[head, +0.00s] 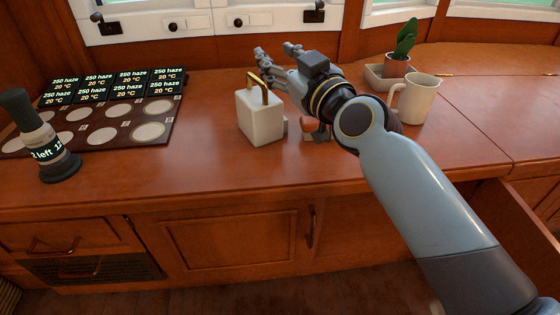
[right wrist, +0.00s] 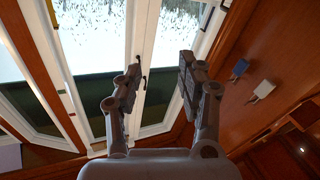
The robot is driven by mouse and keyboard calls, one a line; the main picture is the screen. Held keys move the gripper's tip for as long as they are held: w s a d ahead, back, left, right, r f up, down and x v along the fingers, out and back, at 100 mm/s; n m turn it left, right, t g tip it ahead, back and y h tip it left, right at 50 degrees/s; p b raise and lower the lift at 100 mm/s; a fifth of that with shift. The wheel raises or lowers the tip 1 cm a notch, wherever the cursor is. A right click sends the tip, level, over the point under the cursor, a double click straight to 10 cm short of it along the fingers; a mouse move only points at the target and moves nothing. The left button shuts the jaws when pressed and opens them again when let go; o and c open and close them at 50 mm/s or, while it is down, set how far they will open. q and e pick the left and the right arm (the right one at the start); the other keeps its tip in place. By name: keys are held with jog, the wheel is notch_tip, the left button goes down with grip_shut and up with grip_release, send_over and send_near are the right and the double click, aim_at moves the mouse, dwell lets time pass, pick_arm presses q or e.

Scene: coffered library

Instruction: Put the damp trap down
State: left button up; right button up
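A white box with a brass loop handle (head: 262,120), which I take to be the damp trap, appears to stand upright on the wooden counter in the head view. My right gripper (head: 278,53) is just above and behind its handle, seemingly apart from it. The right wrist view shows the two fingers (right wrist: 157,82) spread, with nothing between them and the window beyond. The box does not show clearly in that view. My left gripper is not in view.
A dark board with round pads and displays (head: 110,125) lies at the left, beside a dark-topped device (head: 45,145). A cream mug (head: 418,100) and a potted cactus (head: 398,62) stand at the right. A small reddish object (head: 309,124) is partly hidden by my arm. Bare counter (head: 230,165) lies in front.

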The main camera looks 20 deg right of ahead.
jog(key=b, duration=0.3)
send_near(249, 74)
jog(key=shift+g, duration=0.4)
jog(key=w, duration=0.6)
jog(key=shift+w+a+r+p, duration=0.1)
jog(key=shift+w+a+p, duration=0.1)
jog(key=shift+p, duration=0.1)
jog(key=shift+w, duration=0.4)
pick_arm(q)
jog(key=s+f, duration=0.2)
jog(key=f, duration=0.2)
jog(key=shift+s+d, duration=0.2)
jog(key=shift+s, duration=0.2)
pick_arm(e)
grip_shut()
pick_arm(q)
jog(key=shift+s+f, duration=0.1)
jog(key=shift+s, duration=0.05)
